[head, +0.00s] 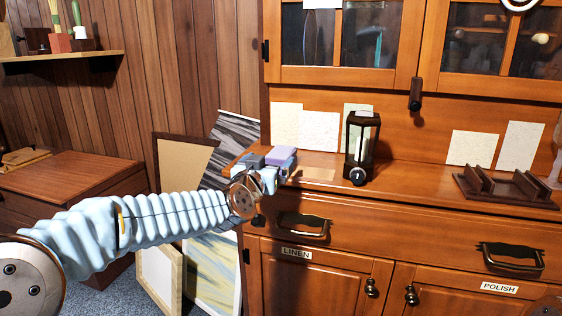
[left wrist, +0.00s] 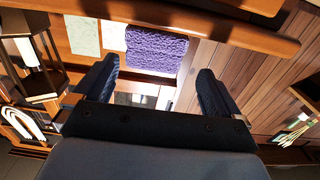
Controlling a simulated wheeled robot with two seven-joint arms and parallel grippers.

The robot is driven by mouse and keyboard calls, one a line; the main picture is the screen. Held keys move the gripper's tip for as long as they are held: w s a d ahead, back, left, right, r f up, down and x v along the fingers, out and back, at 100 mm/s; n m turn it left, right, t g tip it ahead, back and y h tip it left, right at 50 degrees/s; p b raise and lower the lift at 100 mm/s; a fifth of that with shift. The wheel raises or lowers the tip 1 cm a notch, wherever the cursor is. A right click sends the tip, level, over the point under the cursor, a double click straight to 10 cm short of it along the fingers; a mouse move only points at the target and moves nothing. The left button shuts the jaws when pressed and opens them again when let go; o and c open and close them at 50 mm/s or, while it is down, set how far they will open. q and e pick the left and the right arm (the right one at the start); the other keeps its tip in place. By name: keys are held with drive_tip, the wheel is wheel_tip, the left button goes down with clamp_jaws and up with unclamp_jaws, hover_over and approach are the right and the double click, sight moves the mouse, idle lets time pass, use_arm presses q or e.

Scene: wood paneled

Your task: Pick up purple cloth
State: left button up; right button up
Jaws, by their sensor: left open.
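The purple cloth (head: 281,154) is a small folded block at the left end of the cabinet's wooden counter (head: 322,187). In the left wrist view the cloth (left wrist: 155,50) has a rough, towel-like surface and lies ahead of the fingers. My left gripper (head: 270,170) reaches in from the left, right in front of the cloth and partly covering its lower side in the head view. In the left wrist view its two dark fingers (left wrist: 156,84) are spread apart with nothing between them. The cloth sits beyond the fingertips, roughly centred in the gap. My right gripper is not in view.
A dark lantern (head: 361,147) stands on the counter right of the cloth. A wooden rack (head: 505,188) is farther right. Paper sheets (head: 319,131) are on the back panel. Framed pictures (head: 212,268) lean left of the cabinet, below my arm. The counter between lantern and rack is clear.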

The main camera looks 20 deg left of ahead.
sight(281, 152)
use_arm(q)
drive_tip(key=shift+w, duration=0.9)
drive_tip(key=w, duration=0.2)
drive_tip(key=w+d, duration=0.1)
drive_tip(key=w, duration=0.2)
drive_tip(key=shift+w+f, duration=0.1)
drive_tip(key=shift+d, duration=0.1)
drive_tip(key=shift+c, duration=0.5)
drive_tip(key=c, duration=1)
